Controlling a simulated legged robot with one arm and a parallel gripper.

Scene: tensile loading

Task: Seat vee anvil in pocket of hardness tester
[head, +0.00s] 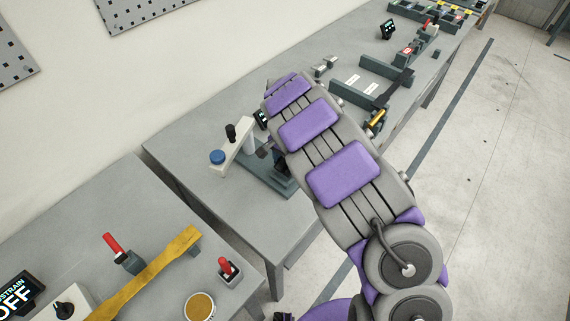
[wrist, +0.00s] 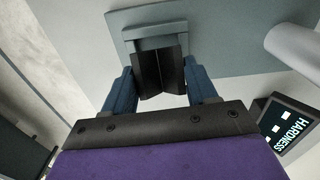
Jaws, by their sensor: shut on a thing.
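The vee anvil (wrist: 160,72) is a dark block with a V-shaped groove, seen in the wrist view. My gripper (wrist: 159,79) is shut on it, with one blue finger on each side. A grey-green raised frame, the pocket (wrist: 156,31), is right beyond the anvil and overlaps it in the view. I cannot tell whether the anvil is inside the pocket or above it. The hardness tester (head: 238,146) stands on the middle bench in the head view, with a white arm, blue knob and grey-green base. My arm hides most of my gripper and the anvil there.
A grey cylinder (wrist: 294,50) and the tester's HARDNESS display (wrist: 283,128) are close on the right in the wrist view. In the head view, grey fixtures (head: 370,82) stand farther along the bench. A near bench holds a yellow bar (head: 150,270) and a cup (head: 199,306).

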